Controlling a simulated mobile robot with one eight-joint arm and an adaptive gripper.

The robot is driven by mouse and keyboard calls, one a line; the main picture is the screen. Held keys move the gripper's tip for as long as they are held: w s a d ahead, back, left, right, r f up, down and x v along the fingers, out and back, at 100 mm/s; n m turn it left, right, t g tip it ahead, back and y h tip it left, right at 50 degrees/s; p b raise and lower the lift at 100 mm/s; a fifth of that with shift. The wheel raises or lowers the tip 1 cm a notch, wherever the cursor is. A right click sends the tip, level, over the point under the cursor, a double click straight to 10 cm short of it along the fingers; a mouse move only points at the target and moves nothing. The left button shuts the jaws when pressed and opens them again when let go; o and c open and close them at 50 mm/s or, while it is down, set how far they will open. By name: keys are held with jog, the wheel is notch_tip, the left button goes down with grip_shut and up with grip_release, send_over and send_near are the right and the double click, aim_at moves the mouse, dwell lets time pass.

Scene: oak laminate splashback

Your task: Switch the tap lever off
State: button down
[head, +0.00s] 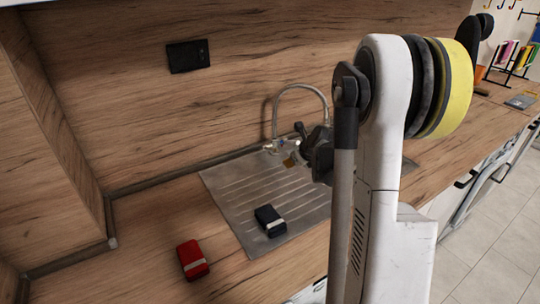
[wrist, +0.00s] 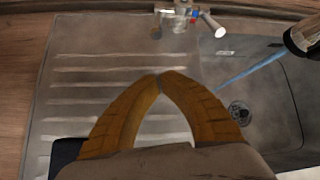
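The tap (head: 301,87) has a tall curved metal spout at the back of the steel sink. In the wrist view its body (wrist: 180,13) is at the top, with red and blue marks. A pale lever-like stub (wrist: 211,23) points right and toward the basin. The spout end (wrist: 305,34) is at the upper right, and a thin blue stream (wrist: 250,68) runs from it. My gripper (wrist: 160,76) has its brown fingertips together with nothing between them. It is over the drainboard, apart from the tap body. In the head view my gripper (head: 290,162) is partly hidden by my arm.
The ribbed drainboard (head: 226,182) carries a dark box (head: 270,220) at its front. A red box (head: 192,259) lies on the wooden counter. The basin drain (wrist: 239,112) shows in the wrist view. A black socket (head: 188,56) is on the splashback.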

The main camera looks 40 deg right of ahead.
aim_at(270, 148)
jog(key=b+x, duration=0.3)
jog(key=x, duration=0.6)
jog(key=shift+f, duration=0.2)
jog(key=shift+w+a+r+b, duration=0.15)
jog(key=shift+w+r+b, duration=0.05)
jog(key=shift+w+r, duration=0.3)
jog(key=shift+w+a+r+b, duration=0.15)
jog(key=shift+w+r, duration=0.3)
jog(key=shift+r, duration=0.15)
jog(key=shift+w+a+r, duration=0.1)
jog(key=shift+w+r, duration=0.2)
jog(key=shift+r, duration=0.2)
jog(key=shift+r, duration=0.2)
